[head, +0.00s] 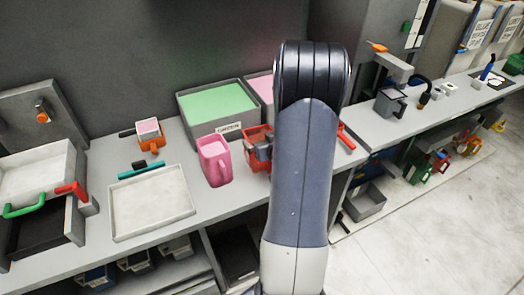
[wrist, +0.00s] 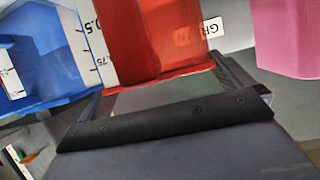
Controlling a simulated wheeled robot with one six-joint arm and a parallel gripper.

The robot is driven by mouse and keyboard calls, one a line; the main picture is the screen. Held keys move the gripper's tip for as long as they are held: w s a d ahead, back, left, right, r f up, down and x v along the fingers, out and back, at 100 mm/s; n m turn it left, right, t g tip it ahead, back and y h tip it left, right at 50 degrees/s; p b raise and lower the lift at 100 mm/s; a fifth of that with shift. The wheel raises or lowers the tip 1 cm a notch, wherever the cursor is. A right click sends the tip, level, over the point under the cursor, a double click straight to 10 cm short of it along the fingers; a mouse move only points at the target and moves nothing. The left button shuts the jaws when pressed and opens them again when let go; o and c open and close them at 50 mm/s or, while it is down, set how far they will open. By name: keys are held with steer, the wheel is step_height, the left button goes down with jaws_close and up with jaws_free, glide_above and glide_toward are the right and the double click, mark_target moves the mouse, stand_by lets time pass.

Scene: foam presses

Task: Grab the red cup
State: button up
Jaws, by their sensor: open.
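The red cup (head: 254,134) stands on the grey counter in the head view, just right of a pink pitcher (head: 214,160). My arm hides its right part. In the wrist view the red cup (wrist: 165,40) is large, straight ahead of my gripper (wrist: 160,88). The fingers are spread apart and the red cup's near edge shows between or just beyond their tips; I cannot tell which. In the head view a dark piece of my gripper (head: 262,151) overlaps the cup's front. I cannot see contact.
The pink pitcher also shows close at the right in the wrist view (wrist: 285,40). A blue container (wrist: 35,60) is at the left there. A grey bin with green foam (head: 222,103) stands behind the cup. A white tray (head: 150,203) lies farther left.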

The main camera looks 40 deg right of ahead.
mark_target(252, 135)
steer(key=shift+x, duration=1.3)
steer(key=c, duration=1)
